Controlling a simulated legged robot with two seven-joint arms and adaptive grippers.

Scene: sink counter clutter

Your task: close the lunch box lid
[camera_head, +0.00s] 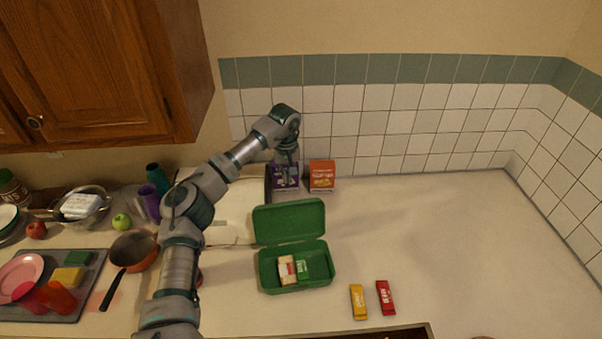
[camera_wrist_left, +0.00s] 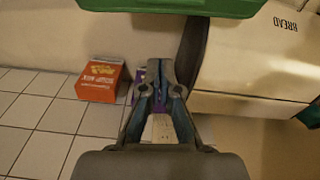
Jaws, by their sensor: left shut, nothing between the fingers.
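The green lunch box (camera_head: 295,288) stands open on the counter. Its lid (camera_head: 289,221) is raised at the back, tilted up from the hinge. Inside the box are a pale carton with red marks (camera_head: 287,270) and a small green-and-white packet (camera_head: 303,269). My left gripper (camera_head: 287,170) is behind and above the lid, pointing down in front of a purple box; it does not appear to touch the lid. In the left wrist view the gripper (camera_wrist_left: 160,66) is shut and empty, with a green lid edge (camera_wrist_left: 190,6) at the top. My right gripper is not in view.
An orange box (camera_head: 322,175) and a purple box (camera_head: 285,182) stand by the tiled wall. A cream bread box (camera_head: 228,218) is left of the lid. Yellow (camera_head: 358,301) and red (camera_head: 385,297) bars lie in front. The counter to the right is clear.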

